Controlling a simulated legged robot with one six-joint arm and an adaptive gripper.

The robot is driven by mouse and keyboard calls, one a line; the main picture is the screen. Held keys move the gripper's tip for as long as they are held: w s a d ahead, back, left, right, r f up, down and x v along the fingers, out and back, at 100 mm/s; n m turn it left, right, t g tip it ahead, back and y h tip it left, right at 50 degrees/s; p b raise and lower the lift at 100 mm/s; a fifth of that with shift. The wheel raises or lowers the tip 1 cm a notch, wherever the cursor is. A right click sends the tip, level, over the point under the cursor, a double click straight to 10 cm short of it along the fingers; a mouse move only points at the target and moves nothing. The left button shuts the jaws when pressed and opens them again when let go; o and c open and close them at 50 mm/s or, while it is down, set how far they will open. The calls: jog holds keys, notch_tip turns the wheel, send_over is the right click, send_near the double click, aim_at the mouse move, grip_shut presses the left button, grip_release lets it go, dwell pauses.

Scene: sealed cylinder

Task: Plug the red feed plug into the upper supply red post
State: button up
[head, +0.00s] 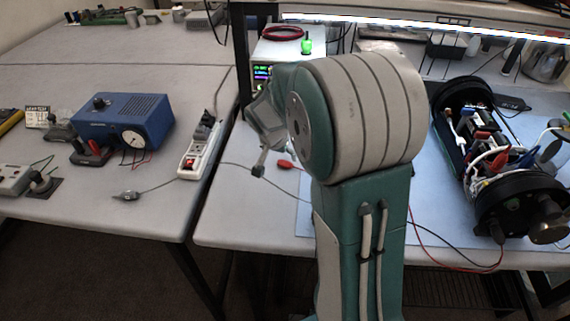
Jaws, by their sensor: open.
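A small red plug (285,164) lies on the right-hand table, just left of my upper arm. It looks like the red feed plug, and part of it or its lead is hidden by my arm. The supply (262,72) stands at the back, its lit display facing forward. Its posts cannot be made out, as my arm covers much of its front. My gripper (258,168) is partly hidden behind my arm. It is open and points down, left of the red plug and apart from it; I see nothing in it.
An opened black cylinder (515,203) with wired parts stands at the right; red and black leads run from it. A white power strip (200,150) and blue box (125,120) stand on the left table. A green item (306,46) and red cable coil (283,32) sit atop the supply.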

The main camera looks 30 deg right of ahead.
aim_at(285, 162)
jog(key=x, duration=0.5)
jog(key=shift+s+d, duration=0.15)
jog(key=shift+s, duration=0.1)
jog(key=c, duration=1)
